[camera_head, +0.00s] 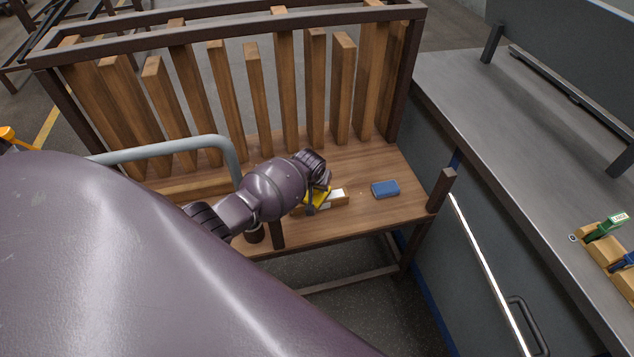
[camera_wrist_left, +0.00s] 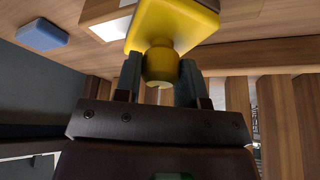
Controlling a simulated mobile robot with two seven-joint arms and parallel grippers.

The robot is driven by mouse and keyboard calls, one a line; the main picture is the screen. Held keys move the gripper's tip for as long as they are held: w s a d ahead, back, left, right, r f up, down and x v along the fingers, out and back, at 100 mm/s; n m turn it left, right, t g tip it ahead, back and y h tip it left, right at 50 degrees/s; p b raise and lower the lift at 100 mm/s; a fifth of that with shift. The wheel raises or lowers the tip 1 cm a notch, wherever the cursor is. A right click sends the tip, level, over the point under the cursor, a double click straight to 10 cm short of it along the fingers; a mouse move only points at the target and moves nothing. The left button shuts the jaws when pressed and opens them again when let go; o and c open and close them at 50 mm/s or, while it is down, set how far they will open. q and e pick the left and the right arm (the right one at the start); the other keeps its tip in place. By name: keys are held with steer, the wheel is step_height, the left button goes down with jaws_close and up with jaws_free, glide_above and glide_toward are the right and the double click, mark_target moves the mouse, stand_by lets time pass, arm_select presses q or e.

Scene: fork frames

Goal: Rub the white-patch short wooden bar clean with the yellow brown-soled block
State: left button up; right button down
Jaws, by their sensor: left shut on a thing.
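The short wooden bar (camera_head: 342,202) lies on the wooden bench top, with a white patch (camera_head: 337,194) on its upper face. The bar (camera_wrist_left: 98,9) also shows at the top of the left wrist view. The yellow block (camera_head: 316,197) is over the bar, partly hidden behind my left gripper (camera_head: 319,191). In the left wrist view my left gripper (camera_wrist_left: 160,78) is shut on the round knob of the yellow block (camera_wrist_left: 180,22). The block's brown sole is hidden, and I cannot tell whether it touches the bar.
A blue block (camera_head: 385,189) lies on the bench right of the bar. Upright wooden slats (camera_head: 285,80) in a dark frame stand behind. A grey counter (camera_head: 520,150) is at the right, with a wooden rack (camera_head: 601,254) on it. The bench's right end is mostly clear.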

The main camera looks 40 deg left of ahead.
arm_select(q)
steer(key=shift+d+f, duration=0.1)
steer(key=shift+f, duration=0.1)
arm_select(e)
steer(key=shift+f, duration=0.15)
arm_select(q)
steer(key=shift+w+d, duration=0.4)
steer(key=shift+w, duration=0.05)
arm_select(e)
steer(key=shift+w+a+r, duration=0.1)
steer(key=shift+w+r, duration=0.1)
steer(key=shift+w, duration=0.2)
arm_select(q)
steer(key=shift+r, duration=0.15)
arm_select(e)
steer(key=shift+s, duration=0.15)
arm_select(q)
steer(key=shift+s+a, duration=0.1)
steer(key=shift+s+a+r+p, duration=0.1)
steer(key=shift+s+a+p, duration=0.15)
steer(key=shift+s+p, duration=0.1)
steer(key=shift+a, duration=0.15)
arm_select(e)
steer(key=shift+r, duration=0.5)
